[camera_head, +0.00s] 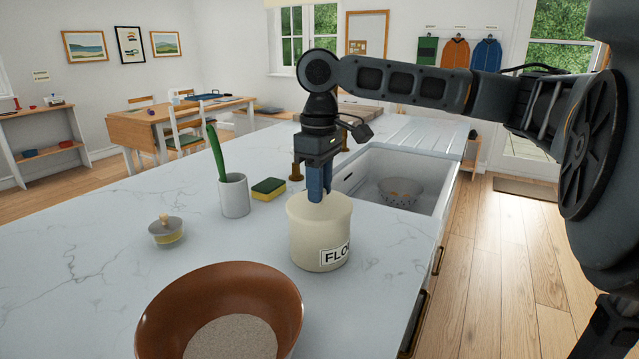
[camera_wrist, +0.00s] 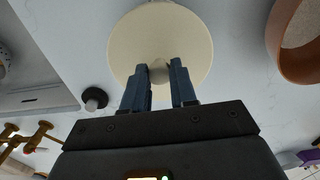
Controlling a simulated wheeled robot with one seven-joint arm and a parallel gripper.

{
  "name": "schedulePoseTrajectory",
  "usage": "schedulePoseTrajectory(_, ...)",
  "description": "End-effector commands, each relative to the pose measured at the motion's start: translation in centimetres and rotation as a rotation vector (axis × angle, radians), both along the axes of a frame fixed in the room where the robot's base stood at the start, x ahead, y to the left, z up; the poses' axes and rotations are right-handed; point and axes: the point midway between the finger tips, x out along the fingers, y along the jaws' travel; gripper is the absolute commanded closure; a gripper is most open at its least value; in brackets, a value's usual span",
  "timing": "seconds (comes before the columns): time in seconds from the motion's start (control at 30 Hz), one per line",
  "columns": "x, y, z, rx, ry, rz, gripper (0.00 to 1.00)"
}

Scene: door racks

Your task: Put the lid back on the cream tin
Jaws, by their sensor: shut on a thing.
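The cream tin (camera_head: 308,246) stands upright on the counter beside the sink, with a partly visible label reading "FLO". Its cream lid (camera_head: 298,207) is at the tin's top, and I see no gap between them. My gripper (camera_head: 320,192) points straight down over the lid, its blue fingers at the lid's middle. In the wrist view the round lid (camera_wrist: 160,30) fills the top centre, and my gripper (camera_wrist: 159,66) is shut on its pale knob (camera_wrist: 160,73). The lid hides the tin in that view.
A brown bowl (camera_head: 157,309) of flour-like powder stands in front. A small lidded jar (camera_head: 166,231), a white cup (camera_head: 234,196) with a green item and a sponge (camera_head: 268,189) stand left and behind. The sink (camera_head: 349,177), holding a colander (camera_head: 398,193), is behind right.

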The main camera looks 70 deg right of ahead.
Motion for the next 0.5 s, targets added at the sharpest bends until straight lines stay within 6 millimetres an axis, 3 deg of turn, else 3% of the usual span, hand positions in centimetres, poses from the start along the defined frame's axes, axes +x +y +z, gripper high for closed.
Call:
schedulePoseTrajectory(0.23,0.00,-0.01,-0.02,0.000,0.000,0.000,1.00)
schedulePoseTrajectory(0.27,0.00,-0.01,-0.02,0.000,0.000,0.000,0.71)
schedulePoseTrajectory(0.5,0.00,-0.01,-0.02,0.000,0.000,0.000,0.48)
